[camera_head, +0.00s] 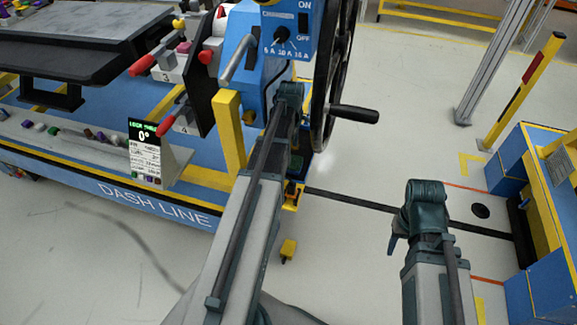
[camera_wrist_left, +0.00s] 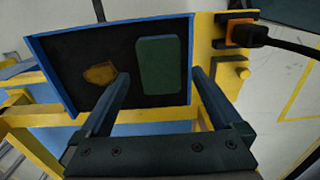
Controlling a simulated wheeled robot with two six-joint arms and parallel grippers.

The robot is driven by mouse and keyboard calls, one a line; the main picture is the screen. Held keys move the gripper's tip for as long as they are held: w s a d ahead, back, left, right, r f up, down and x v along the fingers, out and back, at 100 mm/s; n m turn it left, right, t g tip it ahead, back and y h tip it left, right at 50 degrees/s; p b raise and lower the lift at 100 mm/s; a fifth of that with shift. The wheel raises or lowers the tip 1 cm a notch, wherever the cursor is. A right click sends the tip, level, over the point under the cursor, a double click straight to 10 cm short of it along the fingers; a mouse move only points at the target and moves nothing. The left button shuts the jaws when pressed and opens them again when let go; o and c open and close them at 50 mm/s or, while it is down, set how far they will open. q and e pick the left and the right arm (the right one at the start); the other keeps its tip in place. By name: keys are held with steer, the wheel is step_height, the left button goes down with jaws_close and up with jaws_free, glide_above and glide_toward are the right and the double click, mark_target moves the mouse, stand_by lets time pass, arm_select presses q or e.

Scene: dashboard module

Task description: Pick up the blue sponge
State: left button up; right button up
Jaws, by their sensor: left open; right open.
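In the left wrist view my left gripper (camera_wrist_left: 160,73) is open, its two fingers spread over a dark tray with blue rims (camera_wrist_left: 110,27). A dark green, rounded block like a sponge (camera_wrist_left: 163,64) lies in the tray, between the fingertips in the picture; nothing is gripped. A brownish-yellow lump (camera_wrist_left: 100,73) lies to its left, by the left finger. I see no clearly blue sponge.
A blue machine with a dial (camera_head: 284,32) and a big black handwheel with a crank handle (camera_head: 354,113) stand close to my left wrist. A blue dash line bench (camera_head: 150,205) is at the left. A blue-yellow station (camera_head: 545,270) is at the right. Open floor lies between.

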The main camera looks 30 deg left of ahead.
mark_target(296, 162)
arm_select(q)
steer(key=f+b, duration=0.5)
steer(key=shift+a+f, duration=0.15)
steer(key=shift+a, duration=0.15)
steer(key=shift+c, duration=0.2)
steer(key=c, duration=1.1)
steer(key=shift+r, duration=0.2)
